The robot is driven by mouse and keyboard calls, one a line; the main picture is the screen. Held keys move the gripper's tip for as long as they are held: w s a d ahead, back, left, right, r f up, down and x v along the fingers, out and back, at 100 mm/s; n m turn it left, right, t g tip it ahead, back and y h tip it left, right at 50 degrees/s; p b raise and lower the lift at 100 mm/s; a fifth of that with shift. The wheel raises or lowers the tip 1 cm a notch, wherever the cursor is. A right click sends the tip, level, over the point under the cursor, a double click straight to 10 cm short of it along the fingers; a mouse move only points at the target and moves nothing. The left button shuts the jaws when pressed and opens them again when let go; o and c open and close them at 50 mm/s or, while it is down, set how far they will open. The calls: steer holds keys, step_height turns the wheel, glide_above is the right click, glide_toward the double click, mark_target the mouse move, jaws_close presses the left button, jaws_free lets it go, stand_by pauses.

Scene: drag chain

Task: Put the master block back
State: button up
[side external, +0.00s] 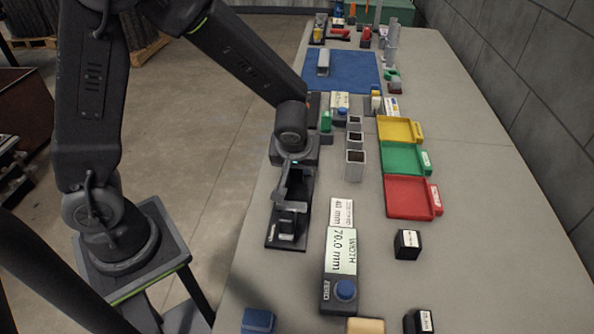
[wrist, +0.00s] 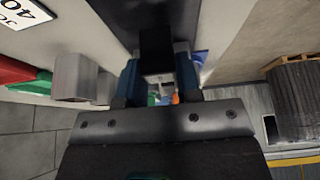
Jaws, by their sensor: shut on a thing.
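My gripper (side external: 291,205) is low over a long black fixture (side external: 272,242) at the middle of the bench. In the wrist view my gripper (wrist: 158,72) has its two bluish fingers closed on a dark block (wrist: 157,48) with a paler lower part. I cannot read a label on this block, and the fingers hide its sides. I cannot tell whether it touches the fixture. A grey display (side external: 340,265) reading 70.0 mm width, with a blue button, stands to the right. A white card marked 40 mm (side external: 342,212) lies behind it.
Two black blocks with white labels (side external: 407,244) (side external: 418,322) stand at the right front. Red (side external: 408,197), green (side external: 403,158) and yellow (side external: 398,129) trays lie behind. Grey open-topped holders (side external: 355,164) stand close to my gripper. A blue block (side external: 258,320) lies near the front edge.

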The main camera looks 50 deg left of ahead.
jaws_close()
steer(key=shift+r, duration=0.1)
